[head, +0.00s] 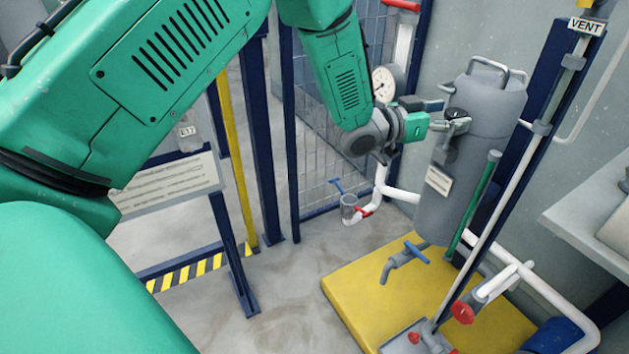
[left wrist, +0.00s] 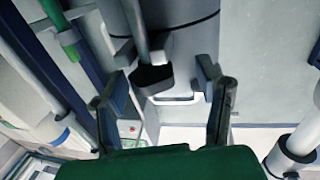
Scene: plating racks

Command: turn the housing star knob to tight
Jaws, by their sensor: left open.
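The grey cylindrical housing (head: 450,195) stands upright on a yellow base. A small dark knob (head: 456,113) shows at its upper left side, partly hidden by my gripper. In the left wrist view the dark knob (left wrist: 152,78) sits at the end of a grey rod, in front of the housing (left wrist: 178,14). My left gripper (head: 446,115) is open beside the upper housing. In the left wrist view its fingers (left wrist: 163,82) stand apart, with the knob between them in the picture. I cannot tell whether either finger touches it. My right gripper is not in view.
A pressure gauge (head: 388,82) and white pipe (head: 400,194) are left of the housing. A blue-handled tap (head: 405,258) sits low. The floor (head: 285,300) in front is clear.

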